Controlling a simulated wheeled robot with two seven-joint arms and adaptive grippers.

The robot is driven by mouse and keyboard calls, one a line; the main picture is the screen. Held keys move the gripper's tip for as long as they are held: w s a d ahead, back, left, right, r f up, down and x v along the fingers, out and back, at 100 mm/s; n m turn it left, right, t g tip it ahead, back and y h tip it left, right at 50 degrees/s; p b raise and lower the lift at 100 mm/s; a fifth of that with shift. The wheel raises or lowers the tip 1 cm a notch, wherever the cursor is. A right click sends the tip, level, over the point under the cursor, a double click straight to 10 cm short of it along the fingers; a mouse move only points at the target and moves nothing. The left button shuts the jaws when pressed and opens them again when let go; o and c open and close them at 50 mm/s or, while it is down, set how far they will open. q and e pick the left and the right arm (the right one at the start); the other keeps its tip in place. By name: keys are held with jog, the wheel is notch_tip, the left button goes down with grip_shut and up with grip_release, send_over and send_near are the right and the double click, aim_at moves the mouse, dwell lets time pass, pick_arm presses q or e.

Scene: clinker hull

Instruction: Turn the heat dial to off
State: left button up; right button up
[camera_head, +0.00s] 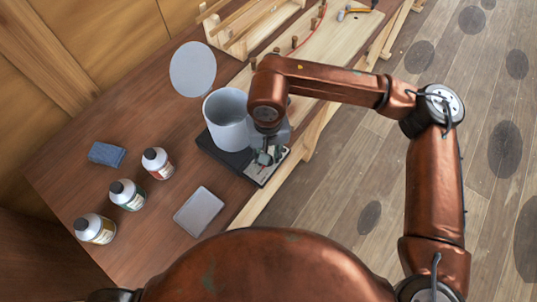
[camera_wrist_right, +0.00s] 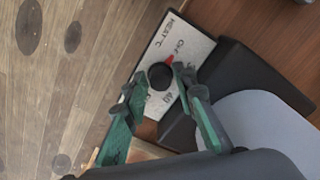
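The heat dial is a black round knob (camera_wrist_right: 160,76) with a red pointer, on a pale panel (camera_wrist_right: 172,40) lettered HEAT °C. The pointer aims toward the upper right in the right wrist view, near lettering I cannot read surely; a "40" shows lower down. My right gripper (camera_wrist_right: 158,80) has its green fingers apart, one on each side of the knob; I cannot tell whether they touch it. In the head view my right gripper (camera_head: 265,157) is over the panel end of the black heater (camera_head: 228,157) and hides the dial. My left gripper is not in view.
A grey pot (camera_head: 226,112) stands on the heater, close to my gripper. A round grey disc (camera_head: 193,69) lies behind it. Bottles (camera_head: 157,162), a blue block (camera_head: 107,153) and a grey slab (camera_head: 198,211) are to the left. The bench edge is just right of the heater.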

jog(key=shift+o, duration=1.3)
notch_tip(320, 180, up, 12)
